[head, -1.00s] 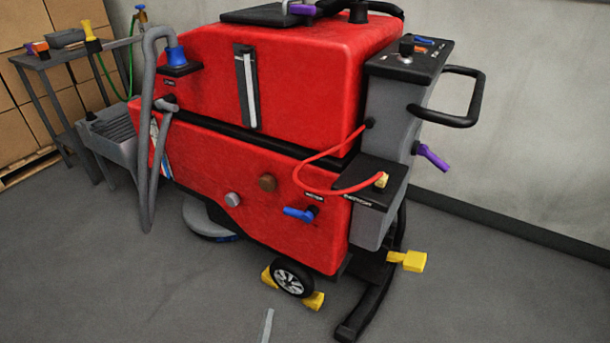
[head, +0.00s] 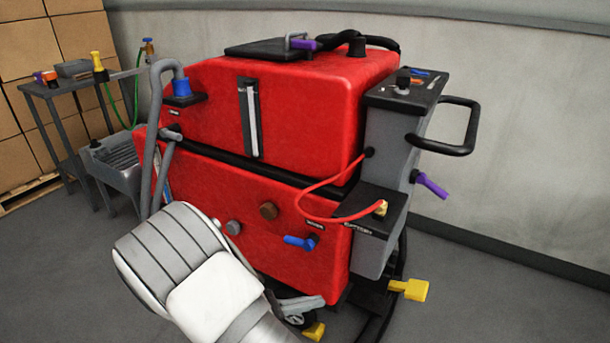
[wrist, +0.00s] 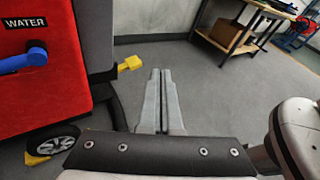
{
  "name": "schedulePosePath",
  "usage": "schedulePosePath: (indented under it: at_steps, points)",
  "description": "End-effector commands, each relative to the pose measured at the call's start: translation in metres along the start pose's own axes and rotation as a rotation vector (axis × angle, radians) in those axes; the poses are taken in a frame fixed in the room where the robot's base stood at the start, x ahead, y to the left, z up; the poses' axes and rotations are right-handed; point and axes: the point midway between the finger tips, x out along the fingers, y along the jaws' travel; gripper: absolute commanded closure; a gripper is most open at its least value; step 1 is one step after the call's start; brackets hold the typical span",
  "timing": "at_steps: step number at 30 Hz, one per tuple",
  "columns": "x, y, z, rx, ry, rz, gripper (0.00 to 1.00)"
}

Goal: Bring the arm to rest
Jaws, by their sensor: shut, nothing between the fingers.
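My gripper (wrist: 160,100) shows in the wrist view with its two grey fingers together and nothing between them. It hangs over bare floor, to the right of the red scrubber machine.
A yellow pedal (head: 411,290) sticks out at the machine's lower right, also in the wrist view (wrist: 130,63). A black handle (head: 475,130) juts out right. A grey table (head: 50,95) and sink (head: 110,160) stand at left. A workbench (wrist: 235,35) stands beyond open floor in the wrist view.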

Motion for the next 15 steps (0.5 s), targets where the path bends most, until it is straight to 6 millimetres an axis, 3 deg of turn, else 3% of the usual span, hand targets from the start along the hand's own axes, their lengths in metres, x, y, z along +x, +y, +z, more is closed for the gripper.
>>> schedulePosePath:
  at_steps: [3, 15]
  points:
    - [0.009, -0.017, 0.029, 0.141, 0.133, -0.094, 1.0]
    - [0.024, -0.08, 0.104, 0.627, 0.513, -0.377, 1.0]
